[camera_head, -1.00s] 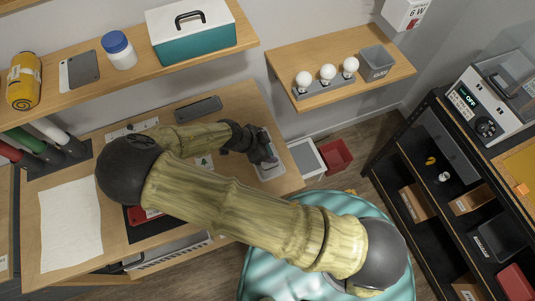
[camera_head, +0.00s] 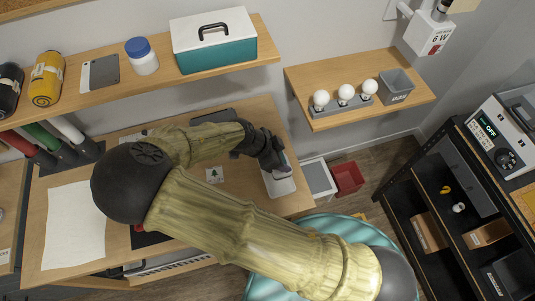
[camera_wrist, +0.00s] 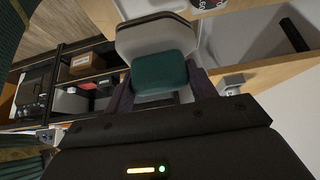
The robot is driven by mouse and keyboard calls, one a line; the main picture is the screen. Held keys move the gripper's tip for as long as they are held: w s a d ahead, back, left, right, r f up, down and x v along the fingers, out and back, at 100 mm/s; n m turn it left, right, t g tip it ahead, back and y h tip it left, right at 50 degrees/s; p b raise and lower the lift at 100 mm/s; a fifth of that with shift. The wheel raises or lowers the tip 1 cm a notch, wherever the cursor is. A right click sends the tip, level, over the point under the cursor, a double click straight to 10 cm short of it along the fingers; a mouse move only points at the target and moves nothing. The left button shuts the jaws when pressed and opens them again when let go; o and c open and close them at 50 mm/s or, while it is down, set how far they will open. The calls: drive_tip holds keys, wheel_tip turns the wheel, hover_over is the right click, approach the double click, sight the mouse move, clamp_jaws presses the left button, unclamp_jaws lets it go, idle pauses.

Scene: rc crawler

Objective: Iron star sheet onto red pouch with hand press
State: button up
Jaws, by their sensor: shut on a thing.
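My gripper (camera_head: 275,162) is at the right end of the workbench, low over a pale pad (camera_head: 281,188). In the wrist view my gripper (camera_wrist: 160,92) is shut on a teal and pale grey block, which looks like the hand press (camera_wrist: 163,72). I cannot tell whether the press touches the pad. A black mat (camera_head: 148,240) lies near the bench's front, with a bit of the red pouch (camera_head: 137,229) showing. My arm hides most of both. A small sheet with a green tree (camera_head: 214,175) lies mid-bench. I cannot see a star sheet.
A large white sheet (camera_head: 75,228) covers the bench's left part. A dark flat object (camera_head: 213,117) lies at the back. A shelf above holds a teal toolbox (camera_head: 216,52). A side shelf with bulbs (camera_head: 345,93) is right of the bench. Grey and red bins (camera_head: 348,178) stand below.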

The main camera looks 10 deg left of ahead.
drive_tip(key=w+d+f+n+t+y+b, duration=0.1)
drive_tip(key=w+d+f+n+y, duration=0.1)
drive_tip(key=w+d+f+n, duration=0.2)
drive_tip(key=w+d+f+n+t+y+b, duration=0.1)
drive_tip(key=w+d+f+n, duration=0.2)
drive_tip(key=d, duration=0.7)
drive_tip(key=w+d+f+n+t+y+b, duration=0.1)
drive_tip(key=w+d+f+n+y, duration=0.1)
drive_tip(key=w+d+f+n, duration=0.2)
drive_tip(key=w+d, duration=0.2)
drive_tip(key=d, duration=0.2)
drive_tip(key=shift+f+n+y, duration=0.3)
